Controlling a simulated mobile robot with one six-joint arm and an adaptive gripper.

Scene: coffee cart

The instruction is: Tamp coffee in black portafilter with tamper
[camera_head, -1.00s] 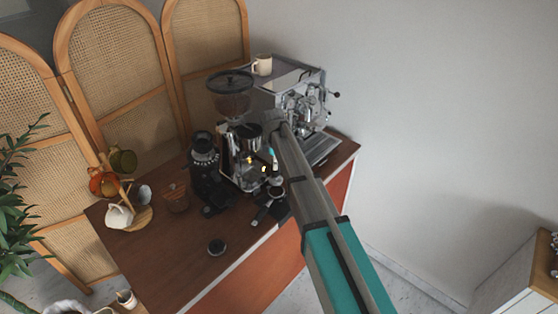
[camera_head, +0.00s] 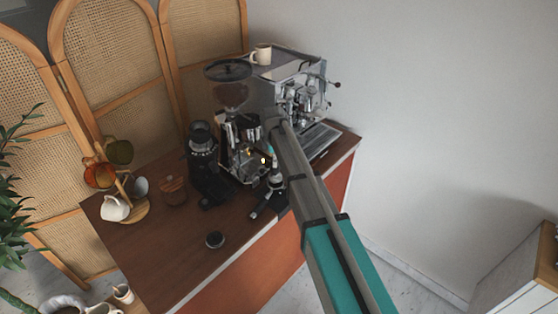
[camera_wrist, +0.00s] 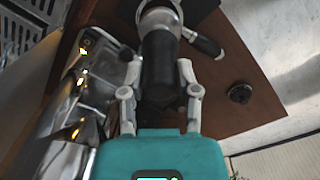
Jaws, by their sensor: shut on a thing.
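My gripper (camera_wrist: 160,88) is shut on the tamper (camera_wrist: 160,62), with one finger on each side of its dark handle. The tamper's end lies over the basket of the black portafilter (camera_wrist: 207,45), whose handle points right in the wrist view. In the head view the portafilter (camera_head: 262,207) lies near the counter's front edge, and the tamper (camera_head: 275,181) stands roughly upright over its round end. The coffee inside is hidden. I cannot tell whether the tamper presses on it. My arm partly covers this area in the head view.
A grinder (camera_head: 232,110), a black grinder-like device (camera_head: 203,160) and an espresso machine (camera_head: 300,95) stand close by. A small round black piece (camera_head: 215,240) lies at the front. A mug rack (camera_head: 135,210) stands left. The counter (camera_head: 170,250) is clear at front left.

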